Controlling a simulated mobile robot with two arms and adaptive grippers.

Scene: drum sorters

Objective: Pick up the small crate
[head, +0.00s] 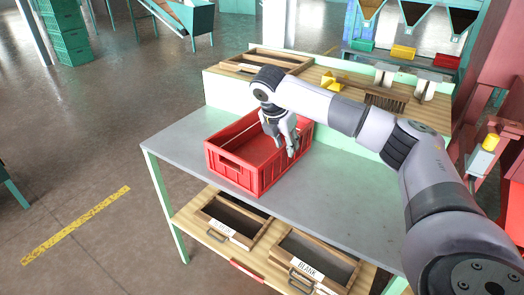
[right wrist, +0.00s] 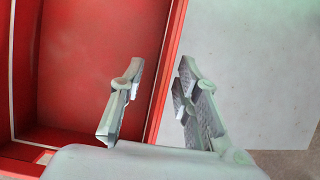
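The small red crate (head: 232,174) stands upright on the grey tabletop and looks empty. In the right wrist view the crate's wall (right wrist: 174,38) runs between the two fingers. My right gripper (head: 287,148) is at the crate's right side, pointing down. In the right wrist view my right gripper (right wrist: 160,78) is open, one finger over the inside of the crate and the other outside, with a gap around the wall. Whether a finger touches the wall I cannot tell. My left gripper is not in view.
The grey tabletop (head: 330,205) is clear to the right of the crate. Behind it a raised wooden shelf holds a tray (head: 285,62), a brush (head: 386,102) and a yellow piece (head: 330,80). Open labelled drawers (head: 232,222) sit below the tabletop.

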